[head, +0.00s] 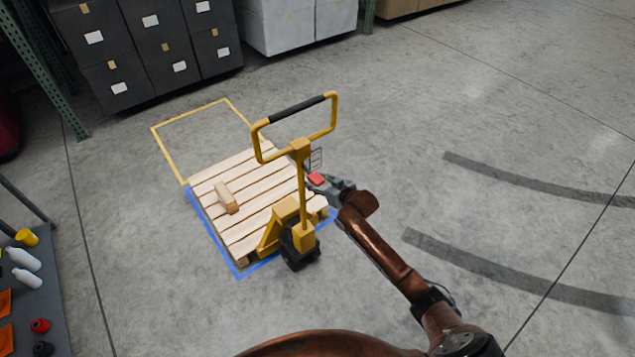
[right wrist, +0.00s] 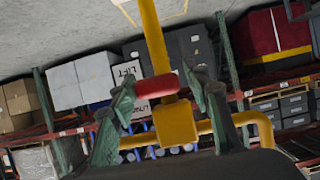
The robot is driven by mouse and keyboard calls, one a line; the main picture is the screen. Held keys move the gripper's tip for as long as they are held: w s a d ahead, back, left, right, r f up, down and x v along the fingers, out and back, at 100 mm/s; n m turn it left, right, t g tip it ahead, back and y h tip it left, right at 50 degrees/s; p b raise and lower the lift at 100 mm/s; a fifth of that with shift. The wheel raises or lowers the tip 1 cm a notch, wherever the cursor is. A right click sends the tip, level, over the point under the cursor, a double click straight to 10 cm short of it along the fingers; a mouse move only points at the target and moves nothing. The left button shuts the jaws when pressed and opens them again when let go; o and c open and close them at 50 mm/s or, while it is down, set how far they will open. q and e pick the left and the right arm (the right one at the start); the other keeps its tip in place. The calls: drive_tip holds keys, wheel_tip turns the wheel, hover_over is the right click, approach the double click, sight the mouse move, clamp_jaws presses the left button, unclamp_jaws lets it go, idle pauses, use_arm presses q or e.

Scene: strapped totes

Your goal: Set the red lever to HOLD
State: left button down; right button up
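The yellow pallet jack (head: 302,190) stands upright at the wooden pallet (head: 262,185), its loop handle with a black grip on top. The red lever (head: 317,179) sits on the handle's post; in the right wrist view the red lever (right wrist: 157,86) lies across in front of the yellow post. My right gripper (head: 331,186) is at the lever from the right. In its wrist view the two green fingers (right wrist: 160,88) stand apart, one on each side of the lever, with no clear grip on it. A white label (right wrist: 127,72) reading LIFT shows behind; HOLD is not readable. My left gripper is not in view.
A wooden block (head: 227,197) lies on the pallet. Blue tape borders the pallet, and a yellow floor outline (head: 167,152) lies behind it. A cart with bottles (head: 35,310) stands at left, dark totes (head: 160,50) at the back. The floor at right is clear.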

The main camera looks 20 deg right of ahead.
drive_tip(key=shift+o, duration=0.7)
drive_tip(key=shift+d+f, duration=0.1)
drive_tip(key=shift+s, duration=0.2)
drive_tip(key=v, duration=1.1)
drive_tip(key=shift+s+r, duration=0.2)
drive_tip(key=shift+s, duration=0.1)
drive_tip(key=shift+f, duration=0.1)
